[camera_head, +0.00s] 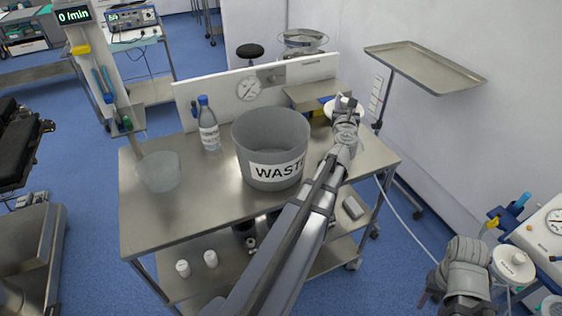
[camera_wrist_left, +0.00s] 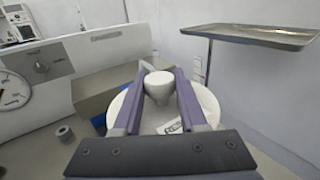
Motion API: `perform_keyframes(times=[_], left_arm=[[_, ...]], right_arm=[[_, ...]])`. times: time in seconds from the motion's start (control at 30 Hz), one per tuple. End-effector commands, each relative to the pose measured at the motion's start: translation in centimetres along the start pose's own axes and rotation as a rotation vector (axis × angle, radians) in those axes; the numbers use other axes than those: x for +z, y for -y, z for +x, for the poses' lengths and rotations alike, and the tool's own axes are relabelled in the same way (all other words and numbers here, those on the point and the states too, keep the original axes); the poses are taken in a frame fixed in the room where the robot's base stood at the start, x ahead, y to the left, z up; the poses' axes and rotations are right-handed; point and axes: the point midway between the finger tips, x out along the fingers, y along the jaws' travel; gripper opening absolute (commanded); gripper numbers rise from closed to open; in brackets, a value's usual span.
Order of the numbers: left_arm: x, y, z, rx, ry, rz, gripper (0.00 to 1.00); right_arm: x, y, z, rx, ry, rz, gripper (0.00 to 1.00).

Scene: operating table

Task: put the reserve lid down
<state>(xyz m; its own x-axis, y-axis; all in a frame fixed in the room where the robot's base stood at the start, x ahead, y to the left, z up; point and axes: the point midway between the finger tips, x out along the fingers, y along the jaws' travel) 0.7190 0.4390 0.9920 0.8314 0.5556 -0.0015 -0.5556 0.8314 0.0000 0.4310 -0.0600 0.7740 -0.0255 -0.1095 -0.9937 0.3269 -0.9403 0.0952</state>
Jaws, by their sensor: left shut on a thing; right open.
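The reserve lid (camera_wrist_left: 207,103) is a white round lid with a knob and a partly hidden black-lettered label. My left gripper (camera_wrist_left: 159,82) is shut on its knob, seen between the two purple fingers. In the head view the lid (camera_head: 357,106) shows as a white rim behind my left gripper (camera_head: 345,106), at the back right of the steel table (camera_head: 215,218). Whether the lid touches anything beneath is hidden. My right gripper (camera_head: 432,288) is low at the right, away from the table; its fingers are mostly hidden.
A grey WASTE bucket (camera_head: 270,135) stands mid-table, with a labelled bottle (camera_head: 208,127) and clear beaker (camera_head: 160,171) to its left. A steel box (camera_head: 305,96) is beside the lid. A tray stand (camera_head: 425,65) rises behind right. The table's front left is clear.

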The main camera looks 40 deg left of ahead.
Motion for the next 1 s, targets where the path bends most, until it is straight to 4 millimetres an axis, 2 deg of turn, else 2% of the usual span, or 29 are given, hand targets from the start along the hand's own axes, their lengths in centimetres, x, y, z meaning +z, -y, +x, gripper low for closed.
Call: perform_keyframes(times=[0.33, 0.7, 1.0], left_arm=[[-1.2, 0.0, 0.0, 0.0, 0.0, 0.0, 0.0], [-6.5, 0.0, 0.0, -0.001, 0.0, 0.0, 0.0], [-7.0, 0.0, 0.0, -0.001, 0.0, 0.0, 0.0]], right_arm=[[-0.1, 0.1, 1.2, 0.0, 0.0, 0.0, 0.5], [-0.4, 0.6, 6.4, 0.0, 0.0, 0.0, 0.5], [-0.4, 0.7, 7.0, 0.0, 0.0, 0.0, 0.5]])
